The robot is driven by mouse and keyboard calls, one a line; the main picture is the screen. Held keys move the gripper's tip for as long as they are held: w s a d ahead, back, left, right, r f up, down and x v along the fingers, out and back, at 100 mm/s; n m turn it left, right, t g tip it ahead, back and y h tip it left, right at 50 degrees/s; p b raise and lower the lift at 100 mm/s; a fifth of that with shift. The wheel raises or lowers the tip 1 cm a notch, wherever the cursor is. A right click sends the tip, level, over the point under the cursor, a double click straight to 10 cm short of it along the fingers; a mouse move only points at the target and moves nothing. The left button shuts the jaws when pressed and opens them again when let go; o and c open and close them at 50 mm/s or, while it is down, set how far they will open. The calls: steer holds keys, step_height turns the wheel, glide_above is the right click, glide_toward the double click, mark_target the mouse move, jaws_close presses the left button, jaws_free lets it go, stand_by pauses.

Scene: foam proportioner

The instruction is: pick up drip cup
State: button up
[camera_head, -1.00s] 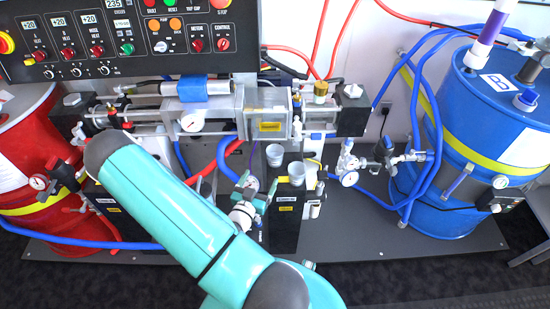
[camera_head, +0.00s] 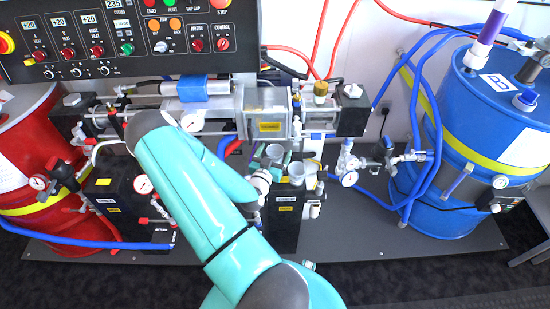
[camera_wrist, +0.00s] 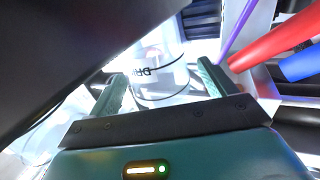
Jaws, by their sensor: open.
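The drip cup (camera_wrist: 160,80), a clear cup with dark lettering beginning "DR", sits between the fingertips of my gripper (camera_wrist: 163,72) in the wrist view. My gripper is open, with one finger on each side of the cup; I cannot tell whether either touches it. In the head view the drip cup (camera_head: 275,152) is the rear of two small grey cups by the black box, with my gripper (camera_head: 270,155) around it. Its lower part is hidden there.
A second cup (camera_head: 297,170) stands just in front on the black box (camera_head: 285,220); it shows at the left of the wrist view (camera_wrist: 35,140). Red and blue hoses pass close by. A blue drum (camera_head: 470,150) stands at right, a gauge (camera_head: 349,179) nearer.

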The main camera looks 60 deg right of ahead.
steer(key=shift+d, duration=0.35)
steer(key=c, duration=1.1)
steer(key=shift+o, duration=0.2)
steer(key=shift+r, duration=0.45)
steer(key=s+a, duration=0.1)
steer(key=a, duration=1.7)
steer(key=shift+s+r, duration=0.3)
